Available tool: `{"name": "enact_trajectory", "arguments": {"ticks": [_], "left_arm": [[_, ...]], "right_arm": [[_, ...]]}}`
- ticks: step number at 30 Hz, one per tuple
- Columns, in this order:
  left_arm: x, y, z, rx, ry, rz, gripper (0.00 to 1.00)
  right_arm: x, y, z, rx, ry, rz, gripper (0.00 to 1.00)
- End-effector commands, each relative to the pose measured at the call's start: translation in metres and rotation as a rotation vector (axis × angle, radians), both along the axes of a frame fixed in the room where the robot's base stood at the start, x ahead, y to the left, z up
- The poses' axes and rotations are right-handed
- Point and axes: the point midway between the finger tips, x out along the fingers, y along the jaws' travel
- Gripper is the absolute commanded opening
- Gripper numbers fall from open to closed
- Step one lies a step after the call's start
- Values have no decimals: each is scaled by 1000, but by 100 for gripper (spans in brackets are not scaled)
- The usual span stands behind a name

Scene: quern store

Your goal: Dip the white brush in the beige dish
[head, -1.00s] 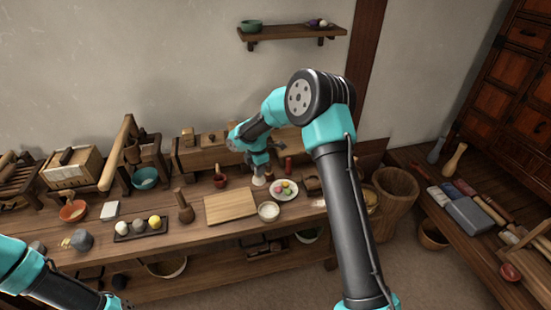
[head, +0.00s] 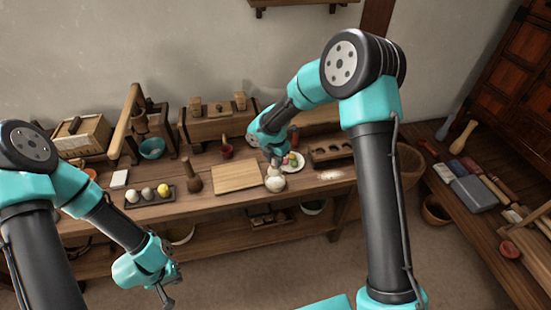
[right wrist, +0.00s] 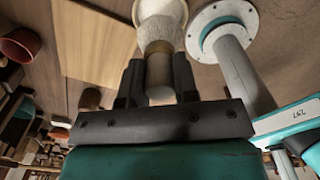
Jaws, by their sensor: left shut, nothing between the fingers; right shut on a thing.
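My right gripper (head: 276,160) is shut on the white brush (head: 274,171) and holds it bristles down. In the right wrist view the brush's wooden handle is between the fingers (right wrist: 158,80), with white bristles (right wrist: 160,35) beyond. The beige dish (head: 276,186) stands on the bench just right of the wooden board, directly under the brush. In the right wrist view the bristles overlap the dish (right wrist: 160,6); how deep their tips reach is hidden. My left gripper (head: 168,298) is shut and empty, low in front of the bench.
The wooden board (head: 237,177) lies left of the dish. A plate (head: 297,166) of coloured balls is close behind right, and a wooden mould (head: 330,153) is farther right. A wooden pestle (head: 191,176) and a dark tray (head: 138,203) of balls stand left.

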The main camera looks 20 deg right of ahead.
Motion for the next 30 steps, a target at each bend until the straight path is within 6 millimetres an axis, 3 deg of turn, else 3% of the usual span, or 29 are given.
{"name": "enact_trajectory", "arguments": {"ticks": [18,30], "left_arm": [[0,0,0,0,0,0,0],[0,0,0,0,0,0,0]], "right_arm": [[-1,-1,-50,0,2,-2,9],[0,0,-56,0,0,-1,9]]}}
